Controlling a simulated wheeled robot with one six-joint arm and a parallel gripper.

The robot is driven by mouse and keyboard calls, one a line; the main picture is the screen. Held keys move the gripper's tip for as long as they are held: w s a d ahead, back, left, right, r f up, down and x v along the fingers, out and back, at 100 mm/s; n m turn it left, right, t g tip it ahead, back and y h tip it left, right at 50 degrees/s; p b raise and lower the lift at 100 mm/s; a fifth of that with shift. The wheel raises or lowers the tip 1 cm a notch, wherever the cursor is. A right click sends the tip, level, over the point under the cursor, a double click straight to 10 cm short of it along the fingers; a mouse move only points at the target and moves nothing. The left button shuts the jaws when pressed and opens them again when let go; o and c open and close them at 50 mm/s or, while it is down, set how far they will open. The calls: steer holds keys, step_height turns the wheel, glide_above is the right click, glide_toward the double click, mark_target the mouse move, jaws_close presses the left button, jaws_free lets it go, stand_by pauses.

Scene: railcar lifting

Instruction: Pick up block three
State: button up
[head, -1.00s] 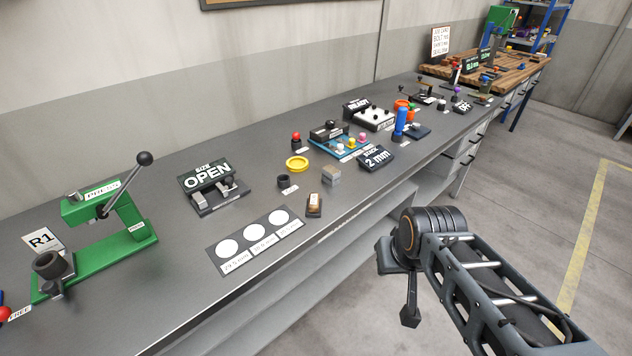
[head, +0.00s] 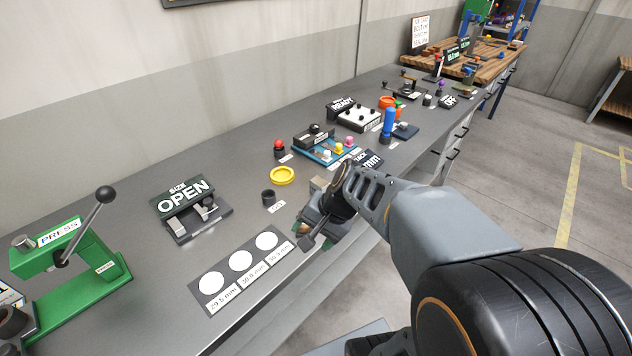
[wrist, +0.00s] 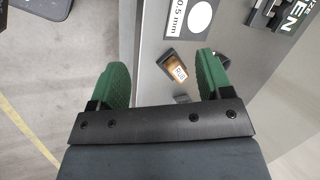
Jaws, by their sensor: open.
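No thing shows a readable "block three" mark. A small grey block (head: 317,184) lies on the bench, partly hidden behind my gripper in the head view. A dark item with a brown top and a white label (wrist: 177,70) lies near the bench's front edge in the wrist view. My gripper (wrist: 160,62) is open and empty, with its green pads wide apart; the right pad is over the bench and the left pad is beyond its edge.
A card with white circles (head: 240,261) lies left of my gripper. The SIZE stand (head: 190,208) and green press (head: 75,265) are further left.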

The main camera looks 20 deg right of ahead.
steer(key=w+d+f+m+t+y+p, duration=0.15)
steer(key=w+d+m+t+y, duration=0.25)
steer(key=w+d+m, duration=0.55)
steer(key=m+t+h+p, duration=0.25)
steer(key=m+t, duration=0.25)
steer(key=m, duration=0.8)
glide_toward(320, 181)
steer(key=shift+h+x, duration=0.25)
steer(key=shift+x, duration=0.7)
steer(key=shift+p+x, duration=1)
steer(key=shift+x, duration=2.25)
steer(key=shift+a, duration=0.2)
steer(key=shift+t, duration=0.3)
steer(key=c, duration=1.2)
